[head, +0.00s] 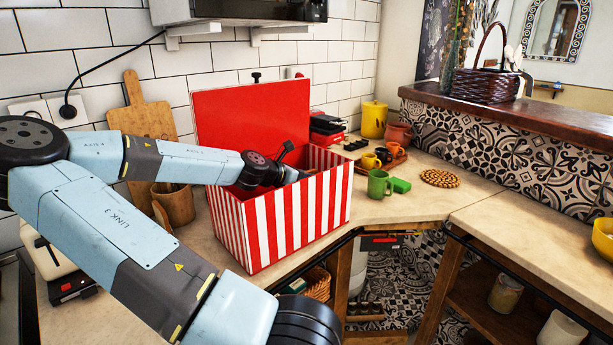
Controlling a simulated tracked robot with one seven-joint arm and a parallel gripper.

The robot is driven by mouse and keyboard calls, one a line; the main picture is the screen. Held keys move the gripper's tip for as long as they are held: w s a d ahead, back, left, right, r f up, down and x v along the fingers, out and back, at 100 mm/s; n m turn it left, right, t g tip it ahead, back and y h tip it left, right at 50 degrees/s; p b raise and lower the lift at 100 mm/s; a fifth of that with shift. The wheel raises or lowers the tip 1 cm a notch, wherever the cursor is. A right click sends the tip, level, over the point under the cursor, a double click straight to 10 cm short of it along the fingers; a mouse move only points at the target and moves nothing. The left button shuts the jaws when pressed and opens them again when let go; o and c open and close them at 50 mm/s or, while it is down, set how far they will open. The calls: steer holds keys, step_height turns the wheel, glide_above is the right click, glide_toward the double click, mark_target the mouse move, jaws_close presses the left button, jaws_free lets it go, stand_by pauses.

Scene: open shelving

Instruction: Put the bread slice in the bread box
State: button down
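The bread box (297,214) is a large box with red and white vertical stripes. It stands on the counter in the middle of the head view, its red lid (240,108) raised at the back. My arm reaches over the box's left side, and my gripper (291,173) is at the box's opening, partly below the rim. Its fingertips are hidden by the front wall, so I cannot see whether they are open or shut. No bread slice shows in view; the inside of the box is mostly hidden.
A cutting board (143,115) leans on the wall behind my arm. A toaster (60,262) stands at the left. The right counter is mostly clear.

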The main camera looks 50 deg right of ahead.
steer(key=shift+f, duration=0.3)
steer(key=c, duration=1.1)
jaws_free()
steer(key=shift+s+a+f, duration=0.1)
steer(key=shift+s+f, duration=0.05)
steer(key=shift+r, duration=0.25)
steer(key=shift+d+r+v, duration=0.1)
steer(key=shift+r+v, duration=0.05)
steer(key=shift+v, duration=1.9)
steer(key=shift+d+r+v, duration=0.1)
steer(key=shift+r+v, duration=0.05)
steer(key=shift+v, duration=1.9)
steer(key=shift+r+v, duration=0.15)
steer(key=shift+v, duration=1.9)
